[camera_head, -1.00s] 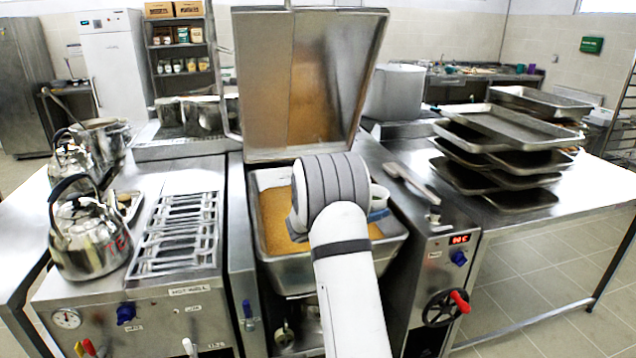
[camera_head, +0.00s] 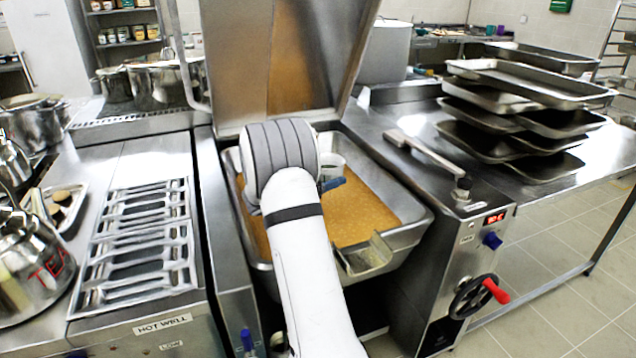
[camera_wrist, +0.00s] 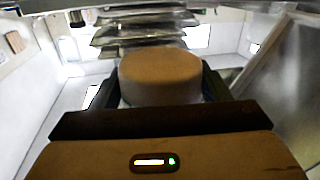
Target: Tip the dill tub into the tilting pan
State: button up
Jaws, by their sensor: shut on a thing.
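The tilting pan (camera_head: 395,234) stands open in the middle of the head view, with orange-brown contents. Its lid (camera_head: 290,60) is raised behind it. My gripper (camera_wrist: 158,92) is shut on a round, pale tub, the dill tub (camera_wrist: 160,80), seen between the two dark fingers in the wrist view. In the head view a small part of the tub (camera_head: 334,163) shows beyond my wrist, over the pan; the rest is hidden. A blue piece shows just below it. I cannot see into the tub or read a label.
A control housing with a red-handled wheel (camera_head: 478,296) stands right of the pan. Stacked trays (camera_head: 520,110) fill the right table. A slatted hot well (camera_head: 140,245) and a kettle (camera_head: 30,265) are at left. A tall pot (camera_head: 384,50) stands behind.

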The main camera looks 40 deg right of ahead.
jog(key=shift+w+f, duration=0.1)
jog(key=shift+f, duration=0.1)
jog(key=shift+d+r, duration=0.1)
jog(key=shift+f+b, duration=0.25)
jog(key=shift+b, duration=0.7)
jog(key=b, duration=0.3)
jog(key=shift+a+f, duration=0.1)
jog(key=shift+a, duration=0.1)
jog(key=shift+f, duration=0.1)
